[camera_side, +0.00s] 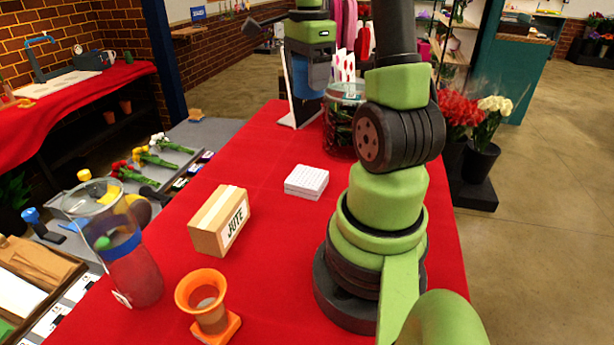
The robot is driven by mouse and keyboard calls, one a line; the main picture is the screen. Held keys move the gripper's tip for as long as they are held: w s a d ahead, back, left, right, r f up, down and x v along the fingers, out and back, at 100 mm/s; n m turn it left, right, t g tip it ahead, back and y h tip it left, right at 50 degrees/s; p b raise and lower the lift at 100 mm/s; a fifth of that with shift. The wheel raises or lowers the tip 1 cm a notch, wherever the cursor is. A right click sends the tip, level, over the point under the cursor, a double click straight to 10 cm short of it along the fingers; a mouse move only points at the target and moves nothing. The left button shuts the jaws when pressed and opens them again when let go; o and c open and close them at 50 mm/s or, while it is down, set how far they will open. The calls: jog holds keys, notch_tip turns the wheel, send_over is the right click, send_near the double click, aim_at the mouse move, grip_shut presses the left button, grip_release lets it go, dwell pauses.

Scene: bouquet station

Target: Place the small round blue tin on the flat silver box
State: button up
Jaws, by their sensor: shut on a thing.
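A pale, low square box (306,182) lies flat on the red table, left of my arm's base. It has a patterned top with nothing on it, and I cannot tell if it is the silver box. The far end of my arm (311,50) hangs at the top centre, well behind the pale box. I cannot make out the jaws or what is between them. I do not see the small blue tin.
A JUTE carton (220,222) stands left of the pale box. An orange vase (207,302) and a clear cylinder (133,268) stand at the front left. A glass jar (343,130) stands behind my base. The red cloth (265,150) around the pale box is mostly clear.

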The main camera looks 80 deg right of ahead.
send_near(307, 176)
notch_tip(307, 176, down, 6)
jog(key=shift+a+r, duration=0.1)
jog(key=shift+r, duration=0.15)
jog(key=shift+f, duration=0.15)
jog(key=o, duration=1)
jog(key=shift+c, duration=0.2)
